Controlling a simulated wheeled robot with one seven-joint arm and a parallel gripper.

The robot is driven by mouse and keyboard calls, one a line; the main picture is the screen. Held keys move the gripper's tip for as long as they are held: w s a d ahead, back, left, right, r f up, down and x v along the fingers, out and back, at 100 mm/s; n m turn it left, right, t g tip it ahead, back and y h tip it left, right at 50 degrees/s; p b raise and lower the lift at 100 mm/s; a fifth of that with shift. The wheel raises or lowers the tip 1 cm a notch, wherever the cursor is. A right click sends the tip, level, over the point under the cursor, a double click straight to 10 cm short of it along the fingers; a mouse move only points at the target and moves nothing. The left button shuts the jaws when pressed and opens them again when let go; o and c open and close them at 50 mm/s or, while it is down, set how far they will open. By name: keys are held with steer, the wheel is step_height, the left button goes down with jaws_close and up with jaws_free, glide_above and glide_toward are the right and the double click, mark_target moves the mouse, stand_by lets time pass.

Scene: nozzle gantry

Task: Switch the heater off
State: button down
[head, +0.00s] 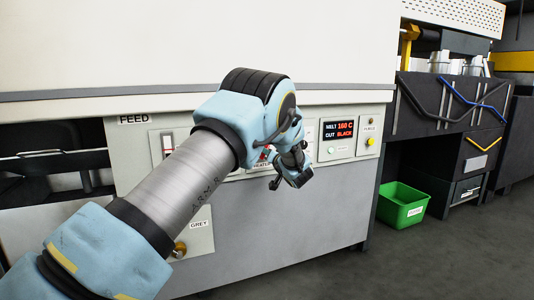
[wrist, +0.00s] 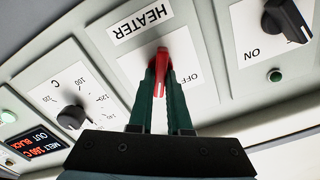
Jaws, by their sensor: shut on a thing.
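The heater switch has a red lever (wrist: 161,80) on a white plate (wrist: 185,50) marked OFF, beside the label HEATER (wrist: 140,22) in the wrist view. My gripper (wrist: 162,72) has its two dark green fingers closed around the lever's end, one on each side. The OFF mark lies just right of the lever in this turned view. Any other mark on the plate is hidden behind the fingers. In the head view my arm covers most of the heater switch. The display (head: 338,130) reads MELT 160 C and OUT BLACK.
In the wrist view a black dial (wrist: 71,117) stands left of the heater plate and a black rotary knob (wrist: 287,18) marked ON stands right. A yellow purge button (head: 371,142) is at the panel's right. A green bin (head: 403,206) stands on the floor.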

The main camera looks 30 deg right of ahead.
steer(key=shift+n, duration=0.3)
steer(key=n+b, duration=0.1)
steer(key=n, duration=0.2)
steer(key=n+b, duration=0.1)
steer(key=n, duration=0.3)
steer(key=n+b, duration=0.1)
steer(key=n, duration=0.3)
steer(key=shift+a+f, duration=0.1)
steer(key=shift+a, duration=0.2)
steer(key=shift+n, duration=0.3)
stand_by(0.3)
steer(key=c, duration=0.9)
jaws_free()
steer(key=shift+o, duration=0.2)
steer(key=s+a+p, duration=0.1)
steer(key=s, duration=0.9)
steer(key=shift+s+a, duration=0.15)
steer(key=shift+s, duration=0.25)
